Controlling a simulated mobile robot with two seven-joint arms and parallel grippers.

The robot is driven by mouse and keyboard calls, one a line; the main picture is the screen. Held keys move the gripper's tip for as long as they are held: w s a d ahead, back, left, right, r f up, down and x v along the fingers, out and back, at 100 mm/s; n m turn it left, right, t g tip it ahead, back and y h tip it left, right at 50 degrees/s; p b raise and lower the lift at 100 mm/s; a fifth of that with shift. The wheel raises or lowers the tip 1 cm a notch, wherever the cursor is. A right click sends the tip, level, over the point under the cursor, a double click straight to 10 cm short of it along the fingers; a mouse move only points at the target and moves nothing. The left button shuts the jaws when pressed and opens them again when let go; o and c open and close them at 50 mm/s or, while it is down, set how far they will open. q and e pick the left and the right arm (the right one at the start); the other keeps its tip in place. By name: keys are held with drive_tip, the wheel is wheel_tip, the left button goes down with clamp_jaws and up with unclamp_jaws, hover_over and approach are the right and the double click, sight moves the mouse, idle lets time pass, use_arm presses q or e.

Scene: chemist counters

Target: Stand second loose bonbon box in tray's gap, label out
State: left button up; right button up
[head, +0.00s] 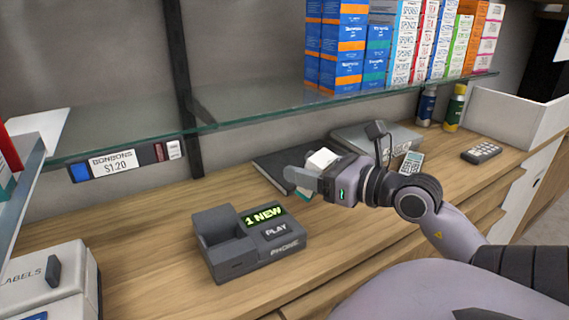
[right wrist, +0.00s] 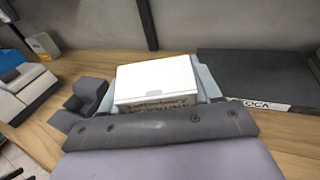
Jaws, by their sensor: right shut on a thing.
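My right gripper (head: 312,172) is shut on a small white box (head: 322,158) above the wooden counter. In the right wrist view, the white box (right wrist: 155,80) sits between the pale fingers, with a plain white top and dark print on its near face. The print is too blurred to read. My left gripper is not in view.
The glass shelf (head: 250,112) runs above the counter and carries several boxes (head: 343,50) at right. A grey phone base (head: 245,240) stands on the counter at front left. A dark flat folder (head: 275,165) lies behind the gripper.

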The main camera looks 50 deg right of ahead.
use_arm(q)
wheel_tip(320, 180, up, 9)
drive_tip(key=p, duration=1)
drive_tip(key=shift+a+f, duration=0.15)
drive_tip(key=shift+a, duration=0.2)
use_arm(e)
drive_tip(key=s+d+r+g, duration=0.1)
drive_tip(key=s+r+g, duration=0.1)
drive_tip(key=s, duration=0.9)
drive_tip(key=shift+g, duration=0.7)
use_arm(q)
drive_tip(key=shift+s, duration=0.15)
use_arm(e)
drive_tip(key=shift+s, duration=0.15)
